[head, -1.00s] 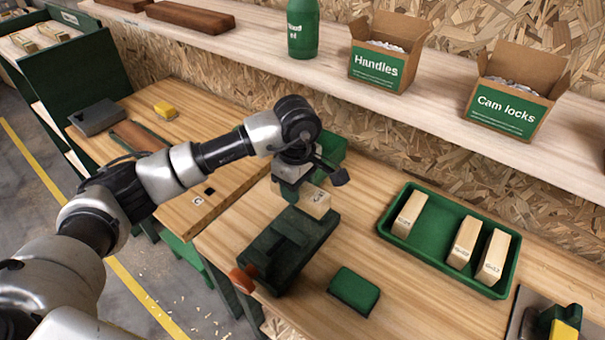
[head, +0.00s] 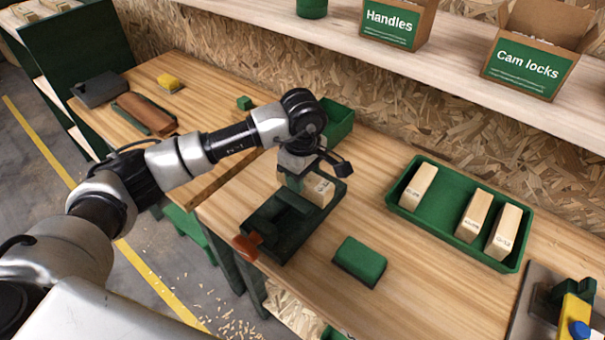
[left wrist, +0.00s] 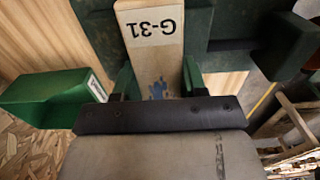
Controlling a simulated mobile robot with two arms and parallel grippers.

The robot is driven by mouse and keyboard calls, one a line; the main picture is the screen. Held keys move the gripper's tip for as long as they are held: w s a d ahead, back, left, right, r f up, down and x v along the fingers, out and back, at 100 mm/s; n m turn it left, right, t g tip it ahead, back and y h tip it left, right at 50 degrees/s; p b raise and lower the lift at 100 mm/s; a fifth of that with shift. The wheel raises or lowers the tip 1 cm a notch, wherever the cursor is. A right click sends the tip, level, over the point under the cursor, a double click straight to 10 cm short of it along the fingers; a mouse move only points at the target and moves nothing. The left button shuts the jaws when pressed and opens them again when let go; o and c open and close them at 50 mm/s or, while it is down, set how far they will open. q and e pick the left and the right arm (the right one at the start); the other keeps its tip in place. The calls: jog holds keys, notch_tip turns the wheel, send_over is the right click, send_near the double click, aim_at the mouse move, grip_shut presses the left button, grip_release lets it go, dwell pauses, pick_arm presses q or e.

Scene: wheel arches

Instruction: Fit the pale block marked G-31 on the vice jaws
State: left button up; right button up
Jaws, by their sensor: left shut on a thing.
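The pale block marked G-31 (left wrist: 155,48) is between the green fingers of my left gripper (left wrist: 157,85) in the left wrist view. In the head view the block (head: 319,189) is at the far end of the dark green vice (head: 282,232), with my left gripper (head: 300,180) above and around its near side. The left gripper is shut on the block. Whether the block rests on the jaws or hangs just over them I cannot tell. My right gripper is not in view.
A green tray (head: 447,244) with several pale blocks lies to the right. A green block-like pad (head: 360,260) lies in front of the vice. A green bin (head: 338,121) stands behind the gripper. A metal plate with a yellow item (head: 573,318) is at the lower right.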

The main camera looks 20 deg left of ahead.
pick_arm(q)
jog(key=o, duration=1)
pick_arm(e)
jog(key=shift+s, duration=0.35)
pick_arm(q)
notch_tip(320, 180, up, 11)
jog(key=b, duration=0.2)
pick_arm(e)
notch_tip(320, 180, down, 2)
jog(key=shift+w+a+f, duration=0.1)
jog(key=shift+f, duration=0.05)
pick_arm(q)
jog(key=shift+f, duration=0.1)
